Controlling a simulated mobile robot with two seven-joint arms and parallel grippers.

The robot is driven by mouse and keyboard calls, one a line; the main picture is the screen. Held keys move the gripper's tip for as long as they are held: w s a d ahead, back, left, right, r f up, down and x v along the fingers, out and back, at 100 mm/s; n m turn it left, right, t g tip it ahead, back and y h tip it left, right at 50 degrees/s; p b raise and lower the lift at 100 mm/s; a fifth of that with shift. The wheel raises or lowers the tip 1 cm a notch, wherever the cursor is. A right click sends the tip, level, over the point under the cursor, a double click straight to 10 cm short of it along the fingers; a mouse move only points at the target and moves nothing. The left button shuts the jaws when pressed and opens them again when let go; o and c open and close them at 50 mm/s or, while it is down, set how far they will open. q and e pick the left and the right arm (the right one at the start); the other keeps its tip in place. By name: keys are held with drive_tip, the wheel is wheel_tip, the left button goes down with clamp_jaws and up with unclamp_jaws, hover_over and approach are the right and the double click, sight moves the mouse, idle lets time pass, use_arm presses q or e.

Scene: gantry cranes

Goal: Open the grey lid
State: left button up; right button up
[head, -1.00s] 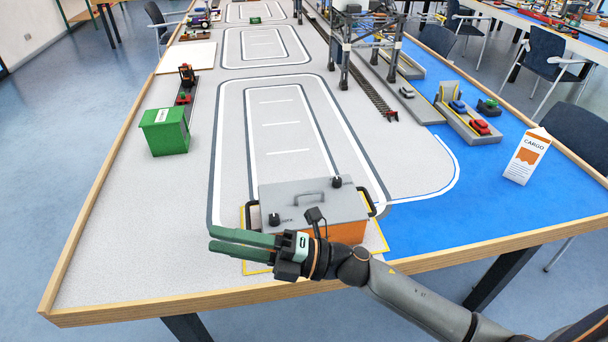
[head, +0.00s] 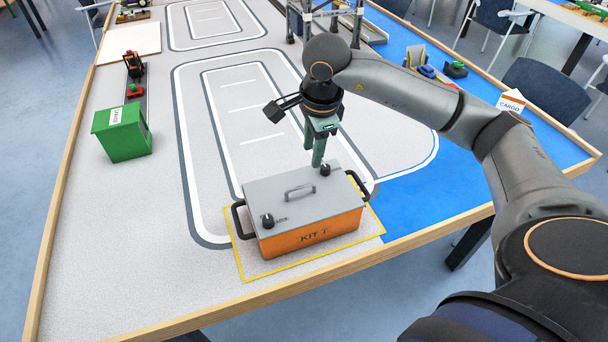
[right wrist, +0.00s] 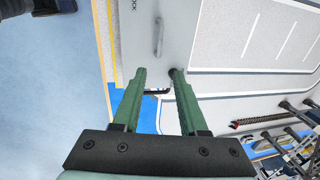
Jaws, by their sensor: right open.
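The grey lid (head: 290,204) lies flat and closed on an orange box (head: 312,238) marked "KIT". It has a grey bar handle (head: 299,191) in its middle and two black knobs, one at the front left (head: 267,221) and one at the far right (head: 325,170). My right gripper (head: 314,156) points down above the lid's far right corner, by the far right knob. In the right wrist view my right gripper (right wrist: 158,72) is open and empty; the knob (right wrist: 176,73) shows by the right fingertip. I cannot tell whether they touch. My left gripper is out of view.
The box has black side handles (head: 357,184) and stands inside a yellow outline on the table. A green bin (head: 122,133) stands to the left. A cargo carton (head: 511,101) is partly behind my right arm. A crane stands behind the gripper. The table left of the box is clear.

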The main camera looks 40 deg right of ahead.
sight(307, 185)
drive_tip(key=f, duration=0.3)
drive_tip(key=w+f+p, duration=0.1)
drive_tip(key=f, duration=0.3)
drive_tip(key=w+f, duration=0.1)
drive_tip(key=f, duration=0.3)
drive_tip(key=shift+d+f, duration=0.1)
drive_tip(key=shift+d, duration=0.15)
clamp_jaws()
idle(0.9)
